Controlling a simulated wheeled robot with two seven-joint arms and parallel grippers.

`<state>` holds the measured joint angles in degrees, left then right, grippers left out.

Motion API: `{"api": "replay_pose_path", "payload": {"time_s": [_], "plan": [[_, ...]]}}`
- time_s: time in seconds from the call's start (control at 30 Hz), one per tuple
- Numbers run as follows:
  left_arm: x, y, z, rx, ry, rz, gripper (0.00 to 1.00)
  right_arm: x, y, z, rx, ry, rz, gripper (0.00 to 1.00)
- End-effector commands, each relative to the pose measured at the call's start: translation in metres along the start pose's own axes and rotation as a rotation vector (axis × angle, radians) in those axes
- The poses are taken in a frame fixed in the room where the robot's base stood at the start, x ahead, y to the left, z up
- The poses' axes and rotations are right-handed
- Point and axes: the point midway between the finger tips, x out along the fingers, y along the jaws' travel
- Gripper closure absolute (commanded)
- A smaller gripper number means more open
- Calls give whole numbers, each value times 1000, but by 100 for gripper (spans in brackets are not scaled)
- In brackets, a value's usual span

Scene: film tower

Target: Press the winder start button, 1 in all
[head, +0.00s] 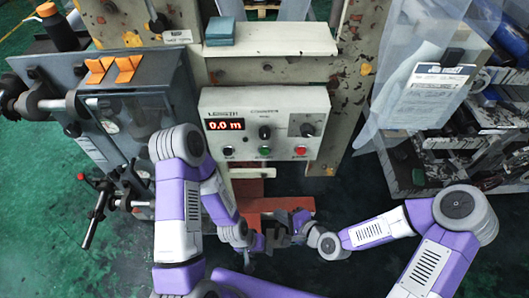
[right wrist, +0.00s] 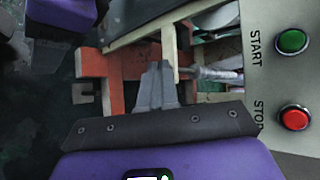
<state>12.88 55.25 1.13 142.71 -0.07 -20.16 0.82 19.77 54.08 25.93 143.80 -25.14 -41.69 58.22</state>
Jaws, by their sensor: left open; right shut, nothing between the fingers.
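The cream control panel (head: 240,103) carries a red display reading 0.0 m. The green start button (head: 264,151) sits in its lower row, left of the red stop button (head: 299,150). In the right wrist view the green button (right wrist: 292,41) marked START and the red button (right wrist: 294,118) marked STOP are at the right edge. My right gripper (head: 299,219) is below the panel, apart from the buttons. Its fingers (right wrist: 157,88) are shut and empty, left of both buttons in the wrist view. My left gripper (head: 257,243) is open, lower and slightly left; its fingertips are hard to make out.
A dark knob (head: 265,132) is above the green button, and another knob (head: 307,130) is to its right. Orange-red framework (head: 250,196) lies below the panel. A grey machine (head: 140,95) stands left, and a cluttered shelf (head: 450,145) stands right.

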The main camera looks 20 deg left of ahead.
Motion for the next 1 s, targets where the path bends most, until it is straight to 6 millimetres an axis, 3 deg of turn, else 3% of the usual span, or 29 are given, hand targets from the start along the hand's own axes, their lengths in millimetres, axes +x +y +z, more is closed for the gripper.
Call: {"api": "replay_pose_path", "payload": {"time_s": [0.03,0.1,0.2,0.3,0.43,0.73,1.0], "plan": [[0,0,0,0,0,0,38,0,-25,10,67,-30,-83,100],[0,0,0,0,0,0,38,-3,-55,24,158,-83,-184,100],[0,0,0,0,0,0,38,-10,-88,40,261,-157,-288,100],[0,0,0,0,0,0,38,-16,-107,51,325,-210,-347,100],[0,0,0,0,0,0,38,-20,-117,56,359,-240,-375,100],[0,0,0,0,0,0,38,-19,-117,55,361,-240,-374,100],[1,0,0,0,0,0,38,-6,-128,44,357,-238,-375,100]]}}
